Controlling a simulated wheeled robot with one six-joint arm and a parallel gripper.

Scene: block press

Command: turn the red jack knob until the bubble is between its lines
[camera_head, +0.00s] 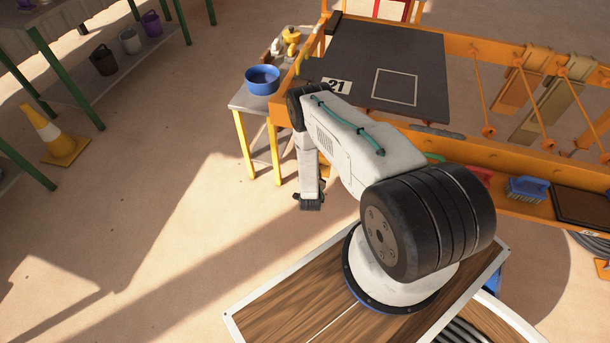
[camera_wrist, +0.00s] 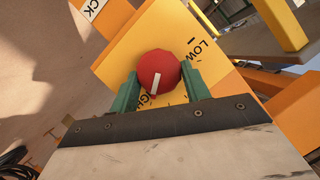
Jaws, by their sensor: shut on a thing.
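The red jack knob (camera_wrist: 158,72) is round with a white stripe on its face. It shows in the wrist view in front of a yellow plate (camera_wrist: 135,48) with partly covered black lettering. My gripper (camera_wrist: 160,85) has its two green fingers on either side of the knob and is shut on it. In the head view my arm reaches down at the side of the orange press frame, and the knob and fingertips are hidden there. I cannot make out the bubble or its lines in either view.
A dark board (camera_head: 380,65) marked 21 with a white square lies on the orange frame (camera_head: 465,145). A blue bowl (camera_head: 262,80) stands on a small side table. A blue brush (camera_head: 527,188) lies at the right. Open floor lies left, with a traffic cone (camera_head: 50,135).

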